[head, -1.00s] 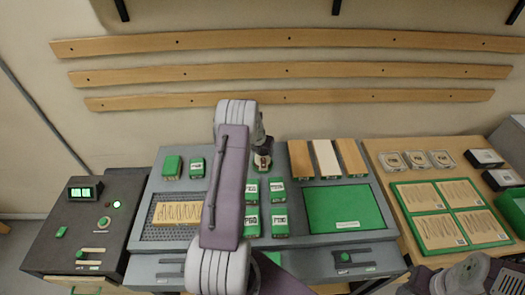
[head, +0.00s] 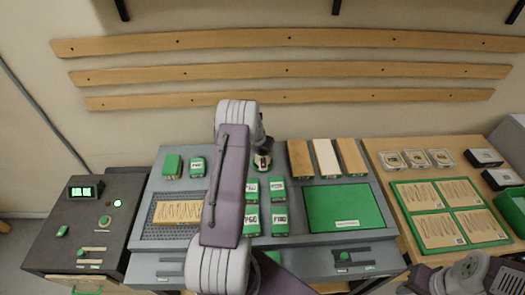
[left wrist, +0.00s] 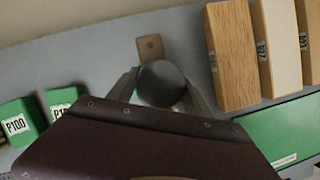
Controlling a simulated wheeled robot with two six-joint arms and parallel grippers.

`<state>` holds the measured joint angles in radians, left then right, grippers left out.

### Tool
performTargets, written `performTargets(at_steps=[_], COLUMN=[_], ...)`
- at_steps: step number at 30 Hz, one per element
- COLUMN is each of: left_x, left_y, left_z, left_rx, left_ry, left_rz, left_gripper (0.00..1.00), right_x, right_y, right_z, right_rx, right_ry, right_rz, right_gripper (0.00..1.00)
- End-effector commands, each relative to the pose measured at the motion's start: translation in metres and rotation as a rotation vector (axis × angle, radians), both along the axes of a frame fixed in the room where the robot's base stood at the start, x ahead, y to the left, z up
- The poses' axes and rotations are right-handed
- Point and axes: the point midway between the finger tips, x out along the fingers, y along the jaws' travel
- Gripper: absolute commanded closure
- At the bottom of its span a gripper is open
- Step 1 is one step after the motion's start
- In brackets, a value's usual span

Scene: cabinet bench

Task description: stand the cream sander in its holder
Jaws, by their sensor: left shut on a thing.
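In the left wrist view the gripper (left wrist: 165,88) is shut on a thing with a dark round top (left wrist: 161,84). I take this to be the cream sander; its body is hidden below the top and by my gripper, so its cream colour is not clear. Just beyond it lies a small brown plate with a hole (left wrist: 150,47); I cannot tell whether it belongs to the holder. My right gripper is not in view.
Several green blocks (head: 280,223) stand left of and in front of the gripper. Three boards (head: 325,158) lie to its right, behind a green pad (head: 345,208). A sanded wood piece (head: 178,212) lies at left. A dark control box (head: 85,220) is further left.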

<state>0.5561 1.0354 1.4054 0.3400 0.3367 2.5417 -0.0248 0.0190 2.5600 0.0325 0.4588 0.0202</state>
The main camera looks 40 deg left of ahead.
Motion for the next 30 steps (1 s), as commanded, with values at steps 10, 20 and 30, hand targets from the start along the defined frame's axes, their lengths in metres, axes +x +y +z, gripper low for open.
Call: performTargets(at_steps=[10,20,30], left_x=[0.001,0.001,0.001], left_y=[0.001,0.001,0.000], left_z=[-0.006,-0.012,-0.012], left_rx=[0.002,0.002,0.001], left_ry=[-0.003,-0.004,-0.002], left_rz=[0.000,0.000,0.000], left_gripper=[0.80,0.80,0.16], right_x=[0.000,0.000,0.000], right_y=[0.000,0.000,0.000], right_z=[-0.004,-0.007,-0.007], right_rx=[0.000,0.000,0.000], right_ry=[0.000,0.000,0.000], right_rz=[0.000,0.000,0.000], right_gripper=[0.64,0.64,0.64])
